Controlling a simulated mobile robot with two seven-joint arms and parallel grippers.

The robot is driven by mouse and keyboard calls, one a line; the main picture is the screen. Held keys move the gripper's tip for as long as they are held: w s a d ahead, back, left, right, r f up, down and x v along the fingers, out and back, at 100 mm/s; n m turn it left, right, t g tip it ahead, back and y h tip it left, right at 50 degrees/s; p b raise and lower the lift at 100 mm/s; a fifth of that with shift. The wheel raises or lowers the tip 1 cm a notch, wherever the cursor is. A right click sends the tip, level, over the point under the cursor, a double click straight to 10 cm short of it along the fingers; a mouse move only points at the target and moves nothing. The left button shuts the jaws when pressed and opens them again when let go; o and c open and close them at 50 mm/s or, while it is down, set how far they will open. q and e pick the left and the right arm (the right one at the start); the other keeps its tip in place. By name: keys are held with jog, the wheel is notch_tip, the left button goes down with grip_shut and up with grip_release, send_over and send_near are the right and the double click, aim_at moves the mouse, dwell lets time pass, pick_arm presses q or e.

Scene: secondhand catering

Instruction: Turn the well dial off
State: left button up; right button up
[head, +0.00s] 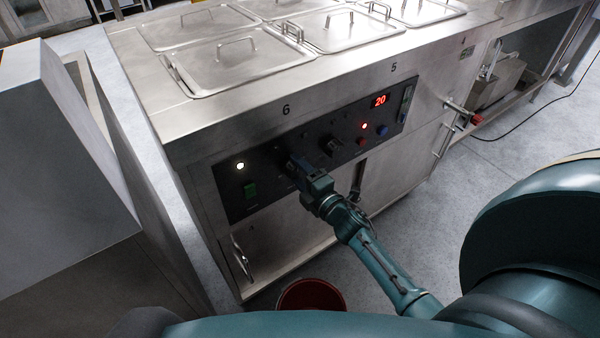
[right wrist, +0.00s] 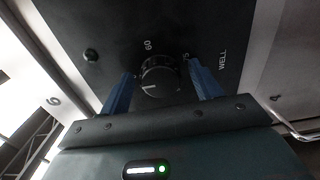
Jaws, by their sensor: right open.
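The well dial (right wrist: 159,77) is a round black knob with a white pointer mark, on a dark panel printed "WELL", with "60" near it. My right gripper (right wrist: 160,85) is open, its two blue fingers on either side of the dial. Whether the fingers touch the dial cannot be told. In the head view my right gripper (head: 300,168) reaches the left part of the control panel (head: 235,205) and hides the dial. My left gripper is not in view.
The panel also carries a green switch (head: 250,189), a lit white lamp (head: 240,166), another black knob (head: 332,146) and a red "20" display (head: 380,101). Lidded steel wells (head: 240,65) sit above. A red bucket (head: 311,296) stands on the floor below.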

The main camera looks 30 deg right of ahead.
jog(key=shift+s, duration=0.1)
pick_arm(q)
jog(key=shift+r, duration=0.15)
pick_arm(e)
jog(key=s+d, duration=0.1)
jog(key=s, duration=1.2)
jog(key=shift+d, duration=0.4)
pick_arm(q)
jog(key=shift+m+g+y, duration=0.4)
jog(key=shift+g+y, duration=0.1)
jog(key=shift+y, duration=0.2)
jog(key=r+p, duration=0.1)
jog(key=p, duration=0.2)
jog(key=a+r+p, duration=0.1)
jog(key=p, duration=0.3)
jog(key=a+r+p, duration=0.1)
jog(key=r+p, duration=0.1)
jog(key=p, duration=0.1)
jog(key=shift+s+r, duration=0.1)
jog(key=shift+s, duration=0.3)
pick_arm(e)
jog(key=s+a+r+m+g, duration=0.2)
jog(key=s+a+m, duration=0.3)
jog(key=m, duration=0.3)
jog(key=s+a+r+m+g, duration=0.2)
jog(key=s+a+m+g, duration=0.3)
jog(key=a+m, duration=0.3)
jog(key=shift+a+r+m+y, duration=0.25)
jog(key=shift+r+m+y, duration=0.1)
jog(key=shift+m+y, duration=0.05)
